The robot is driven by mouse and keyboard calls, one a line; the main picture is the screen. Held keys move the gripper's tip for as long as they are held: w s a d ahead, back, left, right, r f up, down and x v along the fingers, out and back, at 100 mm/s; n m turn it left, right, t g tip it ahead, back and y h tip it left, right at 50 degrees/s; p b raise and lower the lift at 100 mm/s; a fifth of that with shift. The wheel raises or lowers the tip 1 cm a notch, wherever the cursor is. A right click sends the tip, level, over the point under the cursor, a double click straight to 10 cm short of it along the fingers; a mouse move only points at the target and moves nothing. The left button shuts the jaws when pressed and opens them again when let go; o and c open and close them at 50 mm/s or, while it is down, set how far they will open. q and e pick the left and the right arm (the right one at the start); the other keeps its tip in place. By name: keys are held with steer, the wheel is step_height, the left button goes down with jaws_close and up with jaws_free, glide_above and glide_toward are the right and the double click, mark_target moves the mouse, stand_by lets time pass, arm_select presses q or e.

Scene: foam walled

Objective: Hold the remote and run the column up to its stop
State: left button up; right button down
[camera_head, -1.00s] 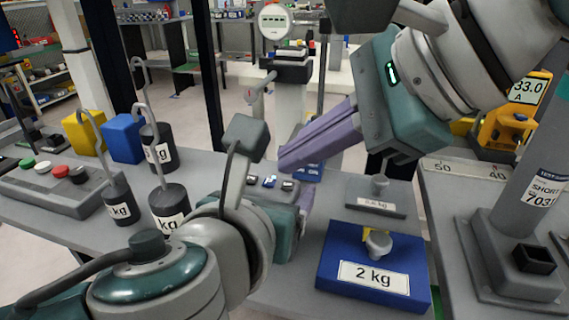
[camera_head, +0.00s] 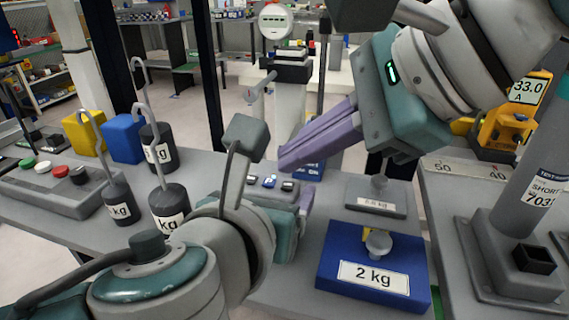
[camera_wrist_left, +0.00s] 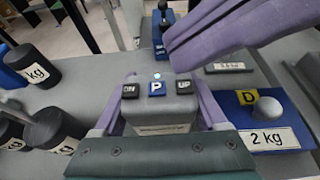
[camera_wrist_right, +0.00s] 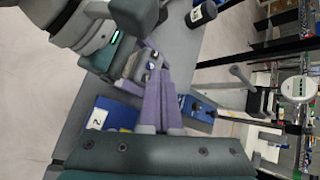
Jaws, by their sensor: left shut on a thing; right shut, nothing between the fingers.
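The remote (camera_wrist_left: 160,112) is a grey box with buttons marked DN, P and UP and a small lit blue light. My left gripper (camera_wrist_left: 155,104) is shut on it, a purple finger on each side. In the head view the remote (camera_head: 268,182) is partly hidden by my left arm. My right gripper (camera_head: 288,160) is shut and empty, its fingertips just above the remote. In the left wrist view the right fingertips (camera_wrist_left: 176,62) are close to the UP button; I cannot tell whether they touch. A grey upright column (camera_head: 530,200) stands at the right; I cannot tell whether it is the task's column.
A blue 2 kg block (camera_head: 335,280) and a smaller grey weight plate (camera_head: 362,203) lie right of the remote. Hooked dark weights (camera_head: 168,203) stand at left, near a button box (camera_head: 50,192) and yellow and blue blocks (camera_head: 124,138). Some bench top around them is bare.

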steer(key=shift+f, duration=0.1)
stand_by(0.7)
steer(key=shift+f, duration=0.35)
steer(key=shift+f, duration=0.3)
stand_by(0.5)
steer(key=shift+r, duration=0.1)
stand_by(2.9)
steer(key=shift+r, duration=0.65)
step_height(320, 180, up, 5)
stand_by(0.4)
stand_by(0.5)
